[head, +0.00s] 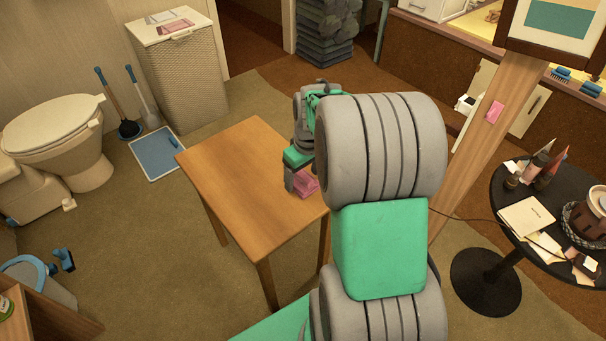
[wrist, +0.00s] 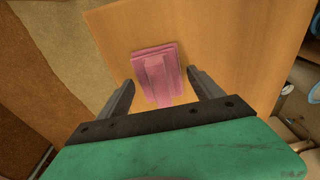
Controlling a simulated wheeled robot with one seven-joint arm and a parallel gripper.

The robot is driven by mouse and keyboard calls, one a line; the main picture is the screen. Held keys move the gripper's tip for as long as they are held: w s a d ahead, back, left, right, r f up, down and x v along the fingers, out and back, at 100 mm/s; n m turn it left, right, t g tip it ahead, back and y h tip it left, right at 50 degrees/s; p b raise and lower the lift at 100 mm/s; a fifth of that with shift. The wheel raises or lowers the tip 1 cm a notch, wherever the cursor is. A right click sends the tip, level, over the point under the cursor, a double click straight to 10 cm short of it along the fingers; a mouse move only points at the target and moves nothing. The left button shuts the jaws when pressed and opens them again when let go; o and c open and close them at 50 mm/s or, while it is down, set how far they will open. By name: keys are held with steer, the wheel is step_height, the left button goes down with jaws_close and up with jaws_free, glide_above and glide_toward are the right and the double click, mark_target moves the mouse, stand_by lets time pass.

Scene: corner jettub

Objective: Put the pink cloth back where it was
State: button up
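The pink cloth (head: 306,184) lies folded on the wooden table (head: 235,165), near the table's right side, partly hidden by my gripper in the head view. In the wrist view the cloth (wrist: 157,68) shows as a folded pad with a narrower raised strip toward me. My gripper (wrist: 163,90) is open, with one finger on each side of the cloth's near part and a gap to it on both sides. In the head view my gripper (head: 292,182) is low over the table beside the cloth.
A white wicker hamper (head: 180,75) with a pink-and-white item (head: 174,26) on its lid stands at the back left. A toilet (head: 55,140) and blue mat (head: 157,153) are at left. A wooden post (head: 480,150) and cluttered black round table (head: 520,190) are at right. The tabletop's left is clear.

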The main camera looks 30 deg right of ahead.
mark_target(304, 178)
steer(key=shift+o, duration=0.5)
steer(key=shift+r, duration=0.15)
step_height(304, 178, up, 12)
steer(key=s+p, duration=0.2)
steer(key=p, duration=0.1)
steer(key=s+a+m, duration=0.1)
steer(key=s+a, duration=0.4)
steer(key=a, duration=0.2)
steer(key=s+a+f+t, duration=0.1)
steer(key=s+a, duration=0.3)
steer(key=a, duration=0.4)
steer(key=shift+s+a+f+m, duration=0.15)
steer(key=shift+s+f+m, duration=0.05)
steer(key=shift+s+m, duration=0.2)
